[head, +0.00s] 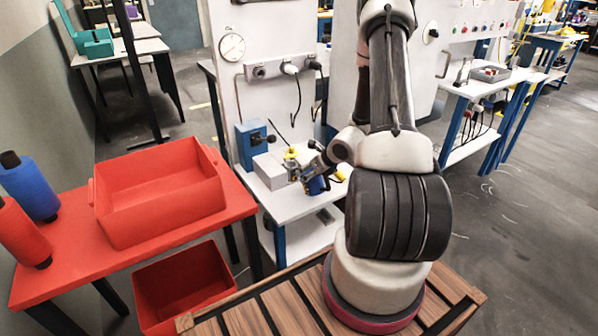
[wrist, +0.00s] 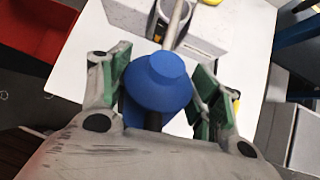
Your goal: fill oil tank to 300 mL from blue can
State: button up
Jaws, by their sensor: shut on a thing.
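The blue can (wrist: 158,85) sits between the green-padded fingers of my gripper (wrist: 160,78) in the wrist view. My gripper is shut on it. A thin metallic spout (wrist: 178,25) runs from the can towards the top of the view, over or in front of a grey-and-black open-topped object (wrist: 204,32). I cannot tell whether the spout tip is inside it. In the head view my gripper (head: 313,178) and the blue can (head: 317,187) are over the white table, right of a grey box (head: 270,171). I cannot tell which object is the oil tank, and no oil level shows.
A blue box (head: 251,146) stands behind the grey box on the white table (head: 290,207). A panel with a gauge (head: 232,47) rises behind. A red table (head: 60,262) at left carries a red tray (head: 160,195) and spools. A red bin (head: 183,287) stands below.

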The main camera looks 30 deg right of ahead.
jog(key=shift+r, duration=0.1)
jog(key=shift+w+a+r+g, duration=0.1)
jog(key=shift+a+r+g, duration=0.05)
jog(key=shift+r+g, duration=0.3)
jog(key=shift+w+a+r+g, duration=0.1)
jog(key=shift+r+g, duration=0.2)
jog(key=shift+g, duration=0.15)
jog(key=shift+d+r+g, duration=0.25)
jog(key=shift+r+g, duration=0.05)
dwell(2.1)
